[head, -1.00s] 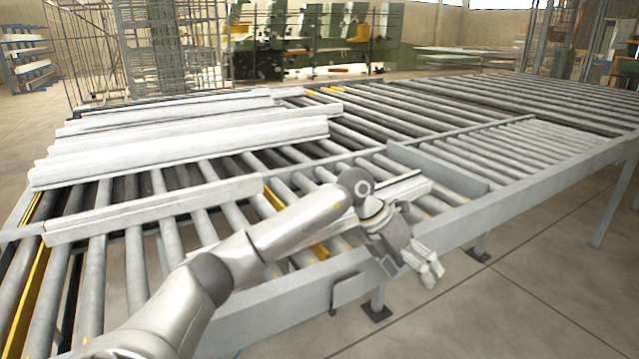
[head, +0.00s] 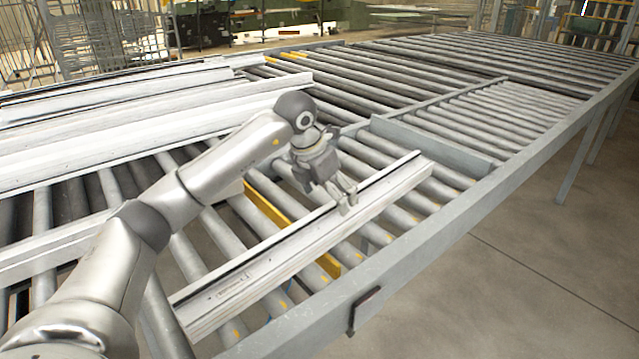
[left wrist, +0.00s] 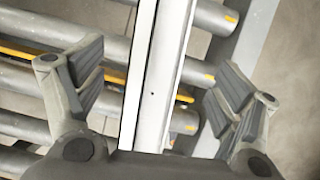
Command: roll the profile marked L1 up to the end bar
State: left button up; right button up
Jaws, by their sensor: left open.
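A long pale profile (head: 290,250) with a dark slot along its top lies across the rollers near the front rail. It carries small dark print near its lower left end, too small to read as L1. My left gripper (head: 346,200) is over this profile, towards its right end. In the left wrist view the open fingers (left wrist: 155,80) are on either side of the profile (left wrist: 160,75), with gaps on both sides. A grey upright bar (head: 430,146), which looks like the end bar, stands just behind the profile's right end. I cannot tell whether they touch. My right gripper is not in view.
Several other pale profiles (head: 130,125) lie on the rollers at the left, behind my left arm. A grey side rail (head: 480,185) borders the front of the roller table. Bare rollers (head: 490,115) lie beyond the upright bar.

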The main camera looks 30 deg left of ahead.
aim_at(338, 215)
pick_arm(q)
jog(key=p+x, duration=0.1)
jog(key=x, duration=0.4)
jog(key=shift+s+d, duration=0.1)
jog(key=shift+d, duration=0.1)
jog(key=x, duration=0.1)
jog(key=p+x, duration=0.1)
jog(key=x, duration=0.1)
jog(key=shift+a+f, duration=0.15)
jog(key=shift+a, duration=0.1)
jog(key=shift+w+d+f, duration=0.1)
jog(key=shift+w+f, duration=0.15)
jog(key=shift+f, duration=0.2)
jog(key=shift+c, duration=1.3)
jog(key=c, duration=1.7)
jog(key=shift+o, duration=0.2)
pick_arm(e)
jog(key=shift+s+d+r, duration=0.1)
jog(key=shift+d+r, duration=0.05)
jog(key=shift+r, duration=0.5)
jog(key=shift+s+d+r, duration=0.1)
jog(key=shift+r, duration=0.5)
pick_arm(q)
jog(key=shift+m, duration=0.5)
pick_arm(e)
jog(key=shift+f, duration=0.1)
